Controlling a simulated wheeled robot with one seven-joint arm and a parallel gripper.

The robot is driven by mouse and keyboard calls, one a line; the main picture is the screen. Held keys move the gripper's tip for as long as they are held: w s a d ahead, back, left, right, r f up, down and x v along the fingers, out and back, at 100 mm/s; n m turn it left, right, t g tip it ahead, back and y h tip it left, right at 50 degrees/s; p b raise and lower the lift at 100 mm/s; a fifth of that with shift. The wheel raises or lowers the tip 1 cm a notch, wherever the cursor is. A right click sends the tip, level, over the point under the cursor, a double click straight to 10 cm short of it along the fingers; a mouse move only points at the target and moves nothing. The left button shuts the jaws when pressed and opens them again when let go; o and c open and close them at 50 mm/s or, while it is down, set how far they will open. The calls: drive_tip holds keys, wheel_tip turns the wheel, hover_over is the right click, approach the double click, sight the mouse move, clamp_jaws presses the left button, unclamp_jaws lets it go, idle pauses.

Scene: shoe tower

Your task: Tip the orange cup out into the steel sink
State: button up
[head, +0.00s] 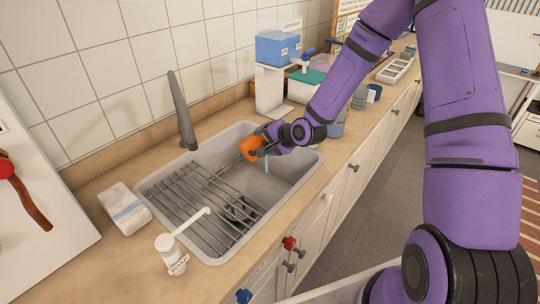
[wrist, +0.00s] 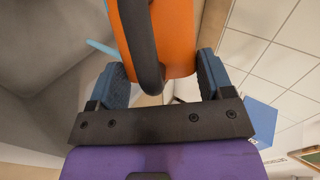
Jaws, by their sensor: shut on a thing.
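The orange cup (head: 249,147) is in the air above the right part of the steel sink (head: 290,172). It is tilted over on its side. My gripper (head: 262,143) is shut on it. In the wrist view the orange cup (wrist: 175,35) fills the space between the two blue-grey fingers, with its dark handle facing the camera. A thin light-blue thing (head: 266,165) shows just below the gripper in the head view; I cannot tell whether it touches the cup. The inside of the cup is hidden.
A wire rack (head: 195,205) covers the left part of the sink. The grey tap (head: 182,112) stands behind it. A white pump bottle (head: 170,252) is at the front edge, and a white packet (head: 125,207) lies left. A blue-tanked dispenser (head: 277,48) stands behind right.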

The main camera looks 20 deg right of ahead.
drive_tip(key=shift+w+d+r+m+y+p, duration=0.1)
drive_tip(key=shift+w+d+m+y+p, duration=0.15)
drive_tip(key=shift+d, duration=0.3)
drive_tip(key=shift+w+d+r+m+y+p, duration=0.1)
drive_tip(key=shift+d+m+y, duration=0.2)
drive_tip(key=shift+d, duration=0.2)
drive_tip(key=shift+w+d+m+y+p, duration=0.3)
drive_tip(key=shift+d+m+y+p, duration=0.35)
drive_tip(key=shift+d+m+y, duration=0.4)
idle(1.3)
drive_tip(key=shift+w+d+f+m+y+p, duration=0.2)
drive_tip(key=shift+d+m+y+p, duration=0.4)
drive_tip(key=shift+y, duration=0.3)
idle(0.7)
drive_tip(key=shift+a+p, duration=0.2)
drive_tip(key=shift+p, duration=0.1)
idle(0.5)
drive_tip(key=shift+s+a+r+n+h, duration=0.2)
drive_tip(key=shift+a+n+h, duration=0.4)
drive_tip(key=shift+n+h, duration=0.4)
drive_tip(key=shift+a, duration=0.15)
